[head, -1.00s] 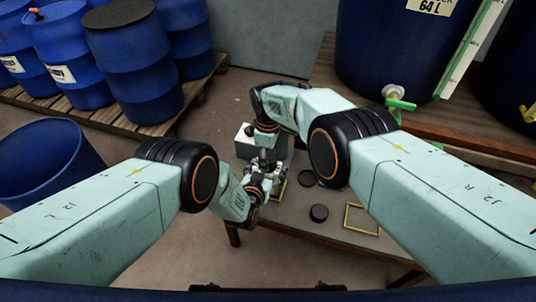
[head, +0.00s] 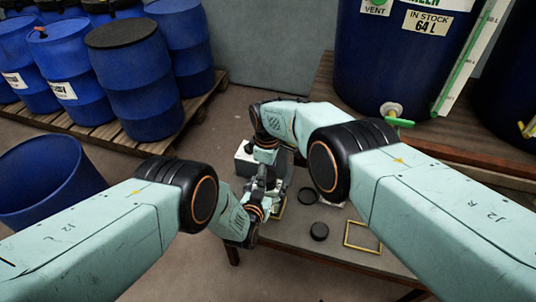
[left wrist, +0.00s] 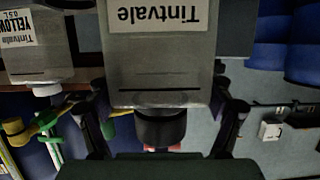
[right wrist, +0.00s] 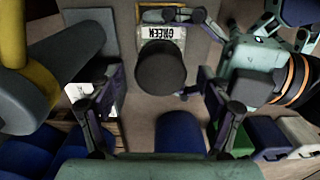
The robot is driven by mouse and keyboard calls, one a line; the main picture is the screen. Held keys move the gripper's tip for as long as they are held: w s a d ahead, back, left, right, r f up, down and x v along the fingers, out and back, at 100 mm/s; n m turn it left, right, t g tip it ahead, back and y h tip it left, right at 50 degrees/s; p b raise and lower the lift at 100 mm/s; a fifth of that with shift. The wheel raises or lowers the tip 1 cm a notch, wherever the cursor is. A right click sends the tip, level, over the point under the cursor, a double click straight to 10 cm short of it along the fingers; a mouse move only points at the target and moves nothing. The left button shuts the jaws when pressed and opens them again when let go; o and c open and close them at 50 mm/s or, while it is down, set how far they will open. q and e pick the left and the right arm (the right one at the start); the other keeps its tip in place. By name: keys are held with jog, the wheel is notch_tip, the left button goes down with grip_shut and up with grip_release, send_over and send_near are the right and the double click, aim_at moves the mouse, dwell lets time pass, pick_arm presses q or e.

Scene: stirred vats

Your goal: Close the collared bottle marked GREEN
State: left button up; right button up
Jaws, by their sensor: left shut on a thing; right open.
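The bottle marked GREEN shows in the right wrist view, with its GREEN label (right wrist: 163,32) beside a round black cap-like top (right wrist: 160,68). In the left wrist view the grey bottle body (left wrist: 160,70) appears upside down with a Tintvale label, its black top (left wrist: 159,127) below. My left gripper (head: 266,193) is shut on this bottle; its fingers (left wrist: 162,115) stand either side of it. My right gripper (head: 263,172) is above the bottle, open, with its fingers (right wrist: 160,100) apart on either side of the black top. I cannot tell how firmly the top is seated.
A bottle marked YELLOW (left wrist: 35,45) stands close by. A big blue vat (head: 385,60) with a green-handled tap (head: 400,122) stands behind. Blue drums fill the left.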

notch_tip(320, 180, up, 11)
dwell(0.7)
jog(key=shift+d+r, duration=0.1)
pick_arm(q)
jog(key=o, duration=1.6)
jog(key=v, duration=1.2)
jog(key=shift+r, duration=0.1)
jog(key=shift+a, duration=0.1)
